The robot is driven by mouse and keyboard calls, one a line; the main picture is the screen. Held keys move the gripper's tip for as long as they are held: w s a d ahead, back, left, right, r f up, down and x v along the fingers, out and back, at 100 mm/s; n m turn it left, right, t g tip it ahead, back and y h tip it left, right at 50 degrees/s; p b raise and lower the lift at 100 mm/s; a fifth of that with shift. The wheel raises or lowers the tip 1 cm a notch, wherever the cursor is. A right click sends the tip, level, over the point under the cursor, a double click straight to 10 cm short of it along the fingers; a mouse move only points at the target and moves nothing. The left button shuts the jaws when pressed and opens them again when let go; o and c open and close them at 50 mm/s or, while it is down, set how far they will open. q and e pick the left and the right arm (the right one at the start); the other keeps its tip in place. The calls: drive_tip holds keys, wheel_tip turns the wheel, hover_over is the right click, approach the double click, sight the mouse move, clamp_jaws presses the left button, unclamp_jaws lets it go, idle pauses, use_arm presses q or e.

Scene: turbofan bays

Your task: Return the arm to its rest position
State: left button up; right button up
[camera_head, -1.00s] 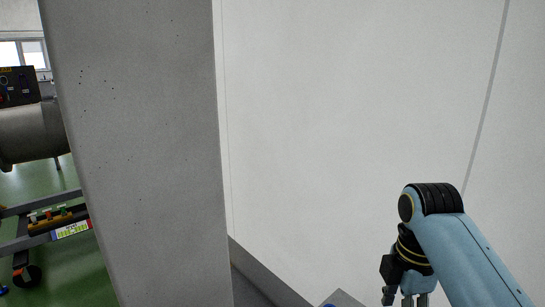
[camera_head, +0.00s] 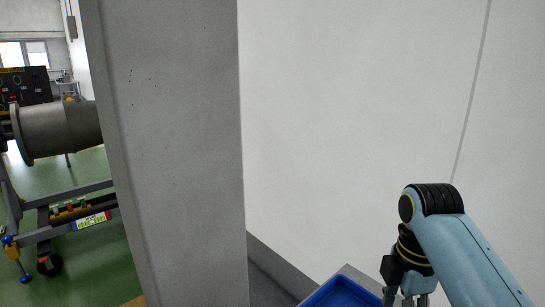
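My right arm comes in from the lower right, light blue with black joints. Its gripper (camera_head: 405,298) points down at the bottom edge of the view, and its fingertips are cut off. I cannot tell whether it is open or shut, or whether anything is between the fingers. A blue tray (camera_head: 342,292) shows partly at the bottom edge, just left of the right gripper. My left arm and gripper do not show.
A grey concrete pillar (camera_head: 175,150) stands close, left of centre. A white wall (camera_head: 350,120) fills the right side. At the left are a grey cylindrical engine part (camera_head: 60,128), a wheeled grey frame (camera_head: 75,195) and green floor (camera_head: 90,270).

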drive_tip(key=s+d+f+m+b, duration=0.2)
drive_tip(key=s+f+m+b, duration=0.2)
drive_tip(key=s+f, duration=1)
drive_tip(key=s+d+f+m+b, duration=0.3)
drive_tip(key=s+f+m+b, duration=0.2)
drive_tip(key=s+f, duration=1)
drive_tip(key=s+d+f+m+b, duration=0.3)
drive_tip(key=s+f+m, duration=0.6)
drive_tip(key=s+f, duration=0.6)
wheel_tip(320, 180, down, 7)
drive_tip(key=shift+d+f+m+t+h+b, duration=0.15)
drive_tip(key=shift+d+m+t+h+b, duration=0.2)
drive_tip(key=shift+b, duration=0.65)
drive_tip(key=shift+a, duration=0.15)
